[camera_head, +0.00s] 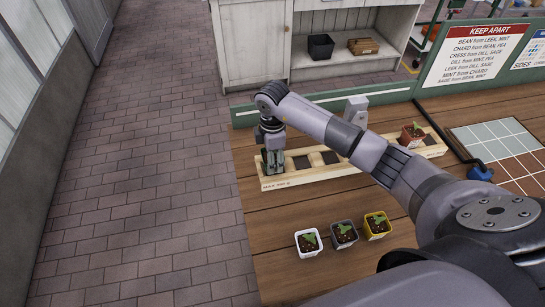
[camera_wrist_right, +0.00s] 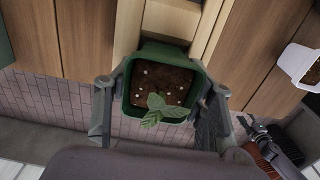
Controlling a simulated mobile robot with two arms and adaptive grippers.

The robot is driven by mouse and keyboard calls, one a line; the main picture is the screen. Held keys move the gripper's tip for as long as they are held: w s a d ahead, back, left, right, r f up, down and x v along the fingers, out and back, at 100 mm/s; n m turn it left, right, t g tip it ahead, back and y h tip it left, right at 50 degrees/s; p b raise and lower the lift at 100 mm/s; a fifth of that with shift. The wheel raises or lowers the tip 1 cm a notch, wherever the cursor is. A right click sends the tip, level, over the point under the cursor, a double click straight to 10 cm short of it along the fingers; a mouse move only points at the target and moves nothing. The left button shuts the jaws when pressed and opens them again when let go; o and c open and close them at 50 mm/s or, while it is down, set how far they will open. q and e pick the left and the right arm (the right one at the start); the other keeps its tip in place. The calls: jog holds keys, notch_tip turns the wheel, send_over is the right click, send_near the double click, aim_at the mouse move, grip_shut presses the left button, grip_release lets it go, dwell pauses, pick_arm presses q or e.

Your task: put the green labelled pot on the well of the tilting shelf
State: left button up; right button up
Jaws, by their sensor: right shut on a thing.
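The green pot (camera_wrist_right: 128,104), with dark soil, white specks and a leafy seedling, is between the fingers of my right gripper (camera_wrist_right: 158,100) in the right wrist view. In the head view my right gripper (camera_head: 273,166) points down at the left end of the tilting shelf (camera_head: 310,179), a long pale wooden beam with dark square wells. The pot is mostly hidden there behind the gripper and arm. The shelf shows beyond the pot in the wrist view (camera_wrist_right: 172,18). I cannot tell whether the pot touches the well.
A terracotta pot (camera_head: 412,134) stands at the shelf's right end. White (camera_head: 309,248), grey (camera_head: 344,239) and yellow-rimmed (camera_head: 377,231) seedling pots stand on the table in front. A "KEEP APART" sign (camera_head: 474,54) and tiled board (camera_head: 500,142) are at right. My arm crosses the shelf.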

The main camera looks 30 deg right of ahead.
jog(key=shift+f, duration=0.15)
jog(key=o, duration=1.3)
jog(key=shift+r, duration=0.5)
notch_tip(320, 180, up, 10)
jog(key=b, duration=0.3)
jog(key=shift+r, duration=0.7)
